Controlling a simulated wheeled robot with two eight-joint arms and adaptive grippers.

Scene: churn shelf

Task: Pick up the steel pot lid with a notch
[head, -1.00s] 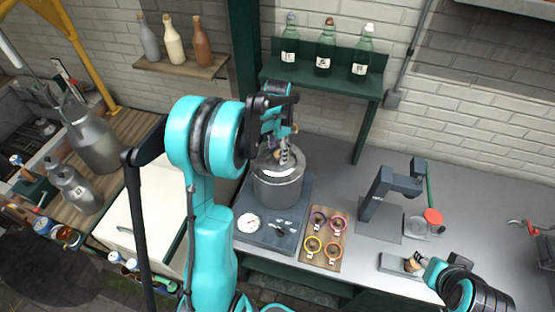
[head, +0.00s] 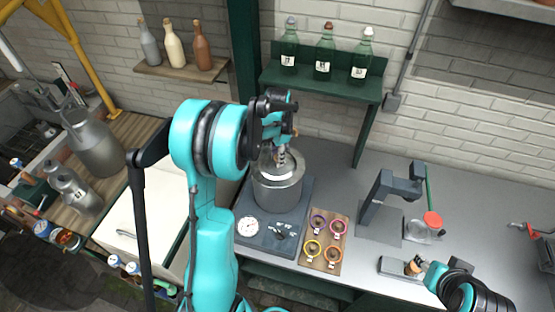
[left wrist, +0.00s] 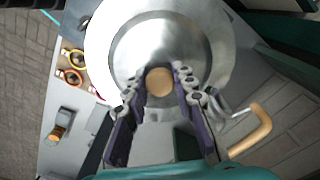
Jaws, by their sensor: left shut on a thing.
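The steel pot lid (head: 268,170) is a shiny dome on top of a steel pot (head: 277,192). In the left wrist view the lid (left wrist: 150,42) fills the upper middle, with a round wooden knob (left wrist: 160,82) at its centre. My left gripper (head: 281,157) is over the lid from above. In the left wrist view the left gripper (left wrist: 161,78) has its two dark fingers closed on either side of the knob. The notch is not clear to see. I cannot tell whether the lid touches the pot rim. My right arm shows at the lower right, but its jaws are unclear.
The pot stands on a dark base with a white dial (head: 248,227). A wooden board (head: 322,255) with coloured rings lies to its right. A dark grey stand (head: 384,190) is farther right. A green shelf (head: 330,84) with bottles is behind. Grey counter is bare between.

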